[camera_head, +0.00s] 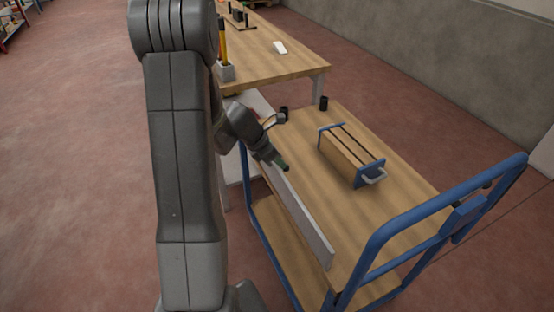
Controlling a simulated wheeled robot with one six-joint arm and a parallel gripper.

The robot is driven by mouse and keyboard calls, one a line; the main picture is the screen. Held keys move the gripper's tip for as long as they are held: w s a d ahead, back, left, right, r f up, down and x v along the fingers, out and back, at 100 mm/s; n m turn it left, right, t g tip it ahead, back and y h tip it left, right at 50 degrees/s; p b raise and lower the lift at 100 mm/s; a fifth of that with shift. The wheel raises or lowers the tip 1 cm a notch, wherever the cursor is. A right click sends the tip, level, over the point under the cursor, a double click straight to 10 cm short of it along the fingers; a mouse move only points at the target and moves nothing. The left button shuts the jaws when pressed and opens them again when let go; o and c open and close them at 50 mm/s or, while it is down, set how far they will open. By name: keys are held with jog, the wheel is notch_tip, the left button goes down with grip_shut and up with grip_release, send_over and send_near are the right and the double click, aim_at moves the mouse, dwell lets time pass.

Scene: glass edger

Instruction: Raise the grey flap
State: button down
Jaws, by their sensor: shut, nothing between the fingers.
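A long, narrow grey flap (310,227) runs along the left long edge of the wood-topped cart (325,195). Its near end shows close to the cart's near left corner, and its far part is partly hidden by my gripper and arm. It looks turned down at the edge, but its exact angle is hard to tell. My gripper (284,167) is shut and empty, close to the far part of the flap. I cannot tell whether the fingertips touch it.
A wooden block in a blue-ended frame (349,155) stands on the cart top. A blue push handle (440,210) rises at the near right. A dark cup (323,103) stands at the far end. A workbench (275,60) stands behind, and open floor (70,150) lies left.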

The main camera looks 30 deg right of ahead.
jog(key=shift+s+f, duration=0.2)
jog(key=shift+f, duration=0.1)
jog(key=shift+w+a+r+p, duration=0.1)
jog(key=shift+w+r+p, duration=0.05)
jog(key=shift+r+p, duration=0.35)
jog(key=p+v, duration=0.2)
jog(key=v, duration=1.1)
jog(key=shift+w+a+r+p, duration=0.2)
jog(key=shift+r+p, duration=0.05)
jog(key=shift+p, duration=0.1)
jog(key=b+x, duration=0.2)
jog(key=x, duration=1)
jog(key=shift+s+d+f, duration=0.1)
jog(key=shift+d+f, duration=0.05)
jog(key=shift+f, duration=0.15)
jog(key=shift+d+f+b, duration=0.3)
jog(key=shift+b, duration=0.05)
jog(key=shift+a, duration=0.15)
